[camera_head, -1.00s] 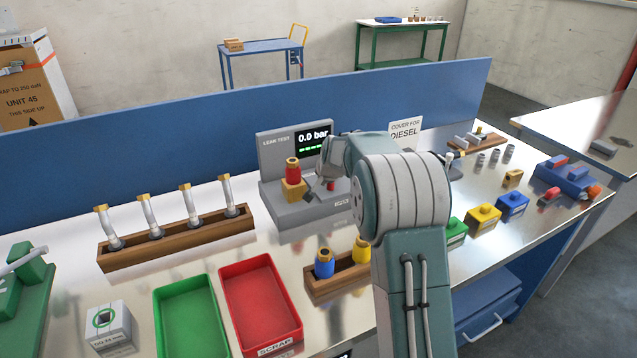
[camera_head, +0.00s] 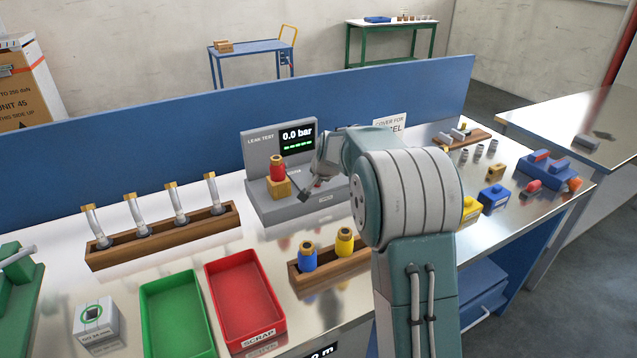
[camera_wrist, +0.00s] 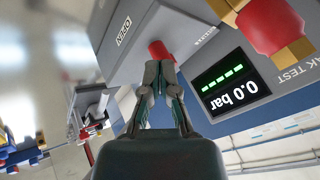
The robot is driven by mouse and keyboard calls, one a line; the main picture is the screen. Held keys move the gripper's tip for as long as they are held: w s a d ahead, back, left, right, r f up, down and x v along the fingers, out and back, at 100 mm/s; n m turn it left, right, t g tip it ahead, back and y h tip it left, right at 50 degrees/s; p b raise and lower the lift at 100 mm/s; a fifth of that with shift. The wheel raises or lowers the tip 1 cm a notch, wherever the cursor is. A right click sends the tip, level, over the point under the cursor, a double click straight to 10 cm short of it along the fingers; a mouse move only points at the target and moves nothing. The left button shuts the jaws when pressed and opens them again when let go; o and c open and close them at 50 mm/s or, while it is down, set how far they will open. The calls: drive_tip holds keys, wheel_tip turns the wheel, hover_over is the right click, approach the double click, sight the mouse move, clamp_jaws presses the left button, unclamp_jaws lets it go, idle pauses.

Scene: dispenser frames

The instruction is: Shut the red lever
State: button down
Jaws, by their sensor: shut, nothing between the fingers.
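The red lever (camera_wrist: 160,50) is on the grey leak test unit (camera_head: 289,205), close to an "OPEN" label (camera_wrist: 124,32). My gripper (camera_wrist: 161,70) is shut and empty. Its fingertips are right at the lever in the wrist view and overlap its near end; I cannot tell whether they touch. In the head view my gripper (camera_head: 306,189) is low over the front of the unit, and my arm hides part of the unit's right side.
A red-sleeved fitting (camera_head: 277,168) in a brass block stands on the unit, left of my gripper. The display (camera_head: 297,137) reads 0.0 bar. A wooden rack (camera_head: 165,235), a green tray (camera_head: 177,315) and a red scrap tray (camera_head: 245,300) are to the left and front.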

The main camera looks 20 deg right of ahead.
drive_tip(key=a+v, duration=0.1)
drive_tip(key=v, duration=0.5)
drive_tip(key=shift+r, duration=0.25)
drive_tip(key=shift+s+a, duration=0.15)
